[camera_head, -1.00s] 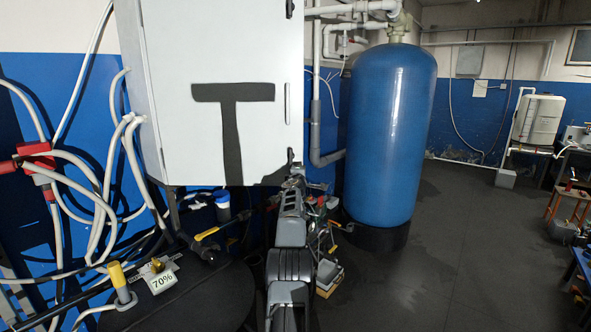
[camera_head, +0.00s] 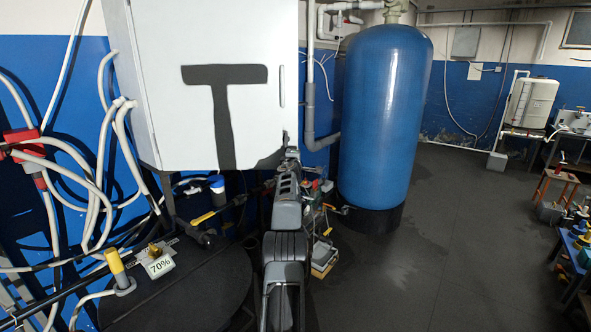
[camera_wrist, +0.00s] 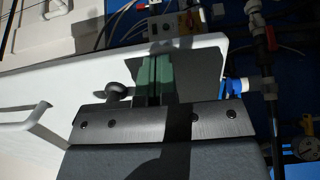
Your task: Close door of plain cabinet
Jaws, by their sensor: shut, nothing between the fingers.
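The plain cabinet (camera_head: 160,125) is a white box on the blue wall at upper left in the head view. Its door (camera_head: 255,110) bears a dark T shape and a slim vertical handle (camera_head: 282,86) near its right edge. The door looks shut or nearly so, but I cannot tell whether a gap remains. My arm rises to the door's lower right corner, where my gripper is small and hard to make out. In the wrist view my gripper (camera_wrist: 154,80) is shut and empty, its green fingers in front of a white panel (camera_wrist: 65,85) with a handle (camera_wrist: 38,125). I cannot tell whether they touch it.
A tall blue tank (camera_head: 385,120) stands right of the cabinet. White hoses (camera_head: 95,150) hang at left. Dark floor (camera_head: 440,240) is open to the right.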

